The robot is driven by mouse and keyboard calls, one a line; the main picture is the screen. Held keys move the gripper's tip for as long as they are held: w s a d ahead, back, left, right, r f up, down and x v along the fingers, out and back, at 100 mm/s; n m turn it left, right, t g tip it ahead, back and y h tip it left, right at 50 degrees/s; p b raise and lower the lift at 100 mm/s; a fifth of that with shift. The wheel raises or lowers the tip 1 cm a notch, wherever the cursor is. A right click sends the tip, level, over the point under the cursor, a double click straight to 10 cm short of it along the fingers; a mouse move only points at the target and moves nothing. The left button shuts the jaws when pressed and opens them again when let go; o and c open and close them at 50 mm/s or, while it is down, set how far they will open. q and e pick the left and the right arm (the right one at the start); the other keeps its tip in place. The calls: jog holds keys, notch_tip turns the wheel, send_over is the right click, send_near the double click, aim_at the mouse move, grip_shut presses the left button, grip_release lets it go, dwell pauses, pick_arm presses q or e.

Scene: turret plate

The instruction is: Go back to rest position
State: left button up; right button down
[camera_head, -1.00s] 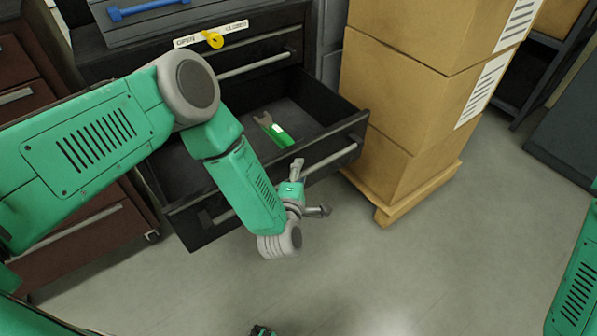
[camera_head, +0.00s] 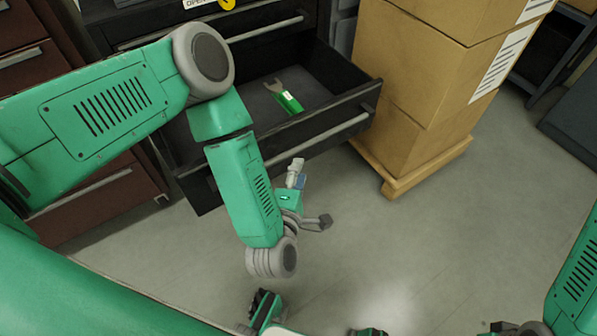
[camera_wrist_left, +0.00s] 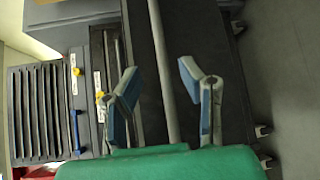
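My left gripper (camera_head: 310,197) hangs in front of the open drawer, close to its front panel in the head view. Its two fingers are spread with nothing between them. The left wrist view also shows the fingers (camera_wrist_left: 162,82) apart, with the drawer's handle bar behind them. My right arm (camera_head: 575,285) shows only as a green link at the right edge. I cannot make out its gripper.
The black drawer (camera_head: 292,138) is pulled open and holds a wrench with a green handle (camera_head: 290,102). Stacked cardboard boxes (camera_head: 415,85) stand on a wooden pallet (camera_head: 420,170) to the right. Grey floor (camera_head: 420,245) in front is clear.

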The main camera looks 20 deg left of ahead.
pick_arm(q)
jog(key=shift+s, duration=0.15)
dwell(0.4)
jog(key=s+a+r+m+g+h+p, duration=0.1)
jog(key=s+a+m+g+p, duration=0.4)
jog(key=s+m, duration=0.5)
jog(key=s+a+r+m+g+p, duration=0.3)
jog(key=s+a+m+g+p, duration=0.2)
jog(key=s, duration=0.8)
jog(key=a+m+g, duration=0.3)
jog(key=m+g, duration=0.2)
jog(key=m, duration=0.1)
jog(key=shift+s+a+g+h, duration=0.2)
jog(key=shift+a+g+h, duration=0.2)
jog(key=shift+w, duration=0.1)
